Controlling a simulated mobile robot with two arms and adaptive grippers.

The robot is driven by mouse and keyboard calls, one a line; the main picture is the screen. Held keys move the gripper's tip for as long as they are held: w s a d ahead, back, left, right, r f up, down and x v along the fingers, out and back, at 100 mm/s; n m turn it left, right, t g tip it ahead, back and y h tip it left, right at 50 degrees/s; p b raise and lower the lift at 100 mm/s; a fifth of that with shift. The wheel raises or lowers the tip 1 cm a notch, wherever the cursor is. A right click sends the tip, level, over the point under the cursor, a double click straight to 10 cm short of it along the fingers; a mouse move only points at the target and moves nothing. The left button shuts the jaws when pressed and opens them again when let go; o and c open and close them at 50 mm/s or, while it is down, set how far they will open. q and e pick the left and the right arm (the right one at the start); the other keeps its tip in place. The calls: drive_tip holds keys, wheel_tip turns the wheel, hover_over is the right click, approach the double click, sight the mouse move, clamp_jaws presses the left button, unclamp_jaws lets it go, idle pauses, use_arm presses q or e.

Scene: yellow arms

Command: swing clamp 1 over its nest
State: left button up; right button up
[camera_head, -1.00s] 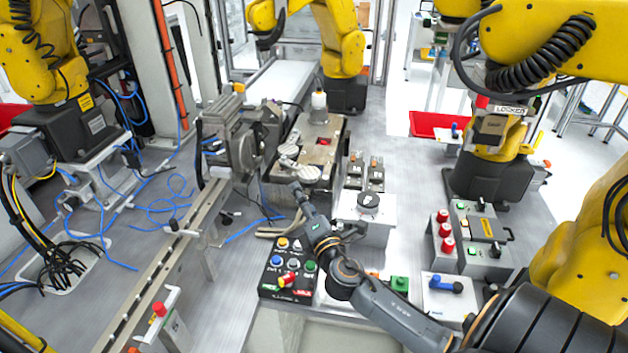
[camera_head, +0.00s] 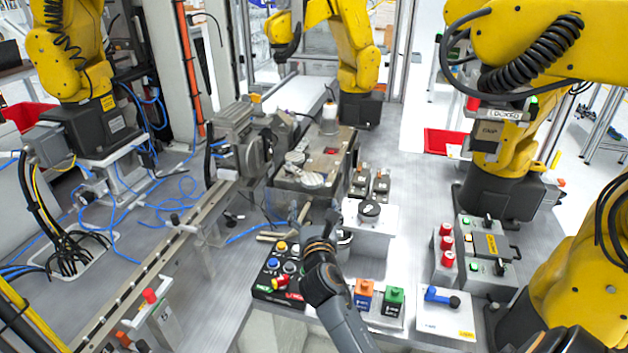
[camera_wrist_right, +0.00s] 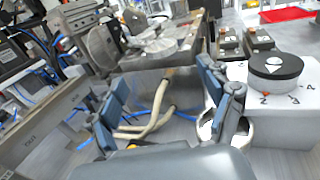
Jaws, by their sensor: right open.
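My right gripper (camera_head: 318,217) is open and empty above the bench, behind the button box and left of the white dial box. In the right wrist view its two fingers (camera_wrist_right: 165,100) stand wide apart, with bench and tan handles or hoses (camera_wrist_right: 150,115) beyond them. The fixture block (camera_head: 340,165) with round grey metal pieces (camera_head: 305,178) on top is further back; these pieces also show in the right wrist view (camera_wrist_right: 158,48). They seem to be the clamp and nest area. I cannot tell which is clamp 1 or read a label. My left gripper is out of view.
A button box (camera_head: 280,275), orange (camera_head: 363,290) and green (camera_head: 393,300) blocks and a white box with a black dial (camera_head: 369,209) are close to my right arm. A grey machine (camera_head: 245,140) stands left of the fixture.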

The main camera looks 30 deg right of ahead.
sight(312, 179)
drive_tip(key=x, duration=1.2)
drive_tip(key=shift+w+d, duration=0.2)
drive_tip(key=shift+w, duration=0.1)
drive_tip(key=shift+s+r, duration=0.1)
drive_tip(key=shift+s, duration=0.05)
drive_tip(key=c, duration=1.3)
drive_tip(key=shift+r, duration=0.15)
drive_tip(key=shift+c, duration=1.4)
